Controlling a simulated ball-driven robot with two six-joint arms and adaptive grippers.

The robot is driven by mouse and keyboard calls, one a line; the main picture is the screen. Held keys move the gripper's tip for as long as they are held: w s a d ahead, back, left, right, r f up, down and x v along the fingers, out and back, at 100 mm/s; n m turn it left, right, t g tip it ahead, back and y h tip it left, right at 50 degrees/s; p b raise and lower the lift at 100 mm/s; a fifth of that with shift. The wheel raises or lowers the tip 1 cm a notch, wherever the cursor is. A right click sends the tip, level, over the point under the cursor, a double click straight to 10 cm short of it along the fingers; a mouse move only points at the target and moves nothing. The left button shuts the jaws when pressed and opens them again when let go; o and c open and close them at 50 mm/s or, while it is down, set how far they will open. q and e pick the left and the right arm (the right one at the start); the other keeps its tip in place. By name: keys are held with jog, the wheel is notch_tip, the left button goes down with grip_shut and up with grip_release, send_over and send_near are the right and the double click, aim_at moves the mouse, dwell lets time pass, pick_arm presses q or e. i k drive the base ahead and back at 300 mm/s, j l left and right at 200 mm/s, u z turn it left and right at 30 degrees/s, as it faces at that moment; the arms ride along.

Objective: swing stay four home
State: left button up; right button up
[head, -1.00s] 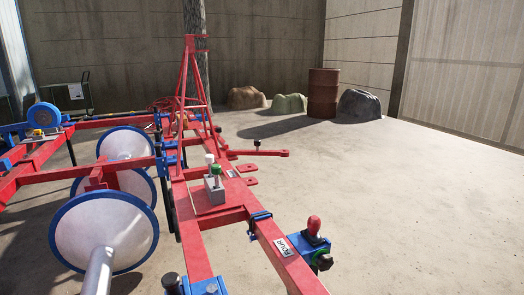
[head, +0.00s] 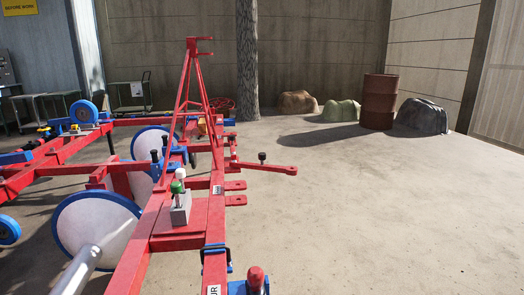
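The red planter frame (head: 190,228) fills the left and lower middle of the head view. A flat red bar (head: 275,168) with a black knob (head: 262,157) sticks out to the right from the frame, its far end free. I cannot tell whether this bar is stay four. A white label (head: 213,290) ending in "UR" is cut off at the bottom edge, beside a red knob (head: 256,279) on a blue bracket. A grey block (head: 181,209) with a green-topped and a white-topped lever stands on a red plate.
White discs with blue rims (head: 95,231) stand at the left, with a grey shaft (head: 78,272). A rusty barrel (head: 379,102) and rocks (head: 422,116) stand by the back wall. The concrete floor to the right is clear.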

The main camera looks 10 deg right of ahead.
aim_at(293, 170)
jog(key=i+l+u, duration=0.25)
jog(key=l, duration=0.3)
jog(key=i+l+u, duration=0.25)
jog(key=l, duration=0.25)
jog(key=l+u, duration=0.25)
jog(key=l, duration=0.35)
jog(key=l+u, duration=0.2)
jog(key=l, duration=0.4)
jog(key=i, duration=0.05)
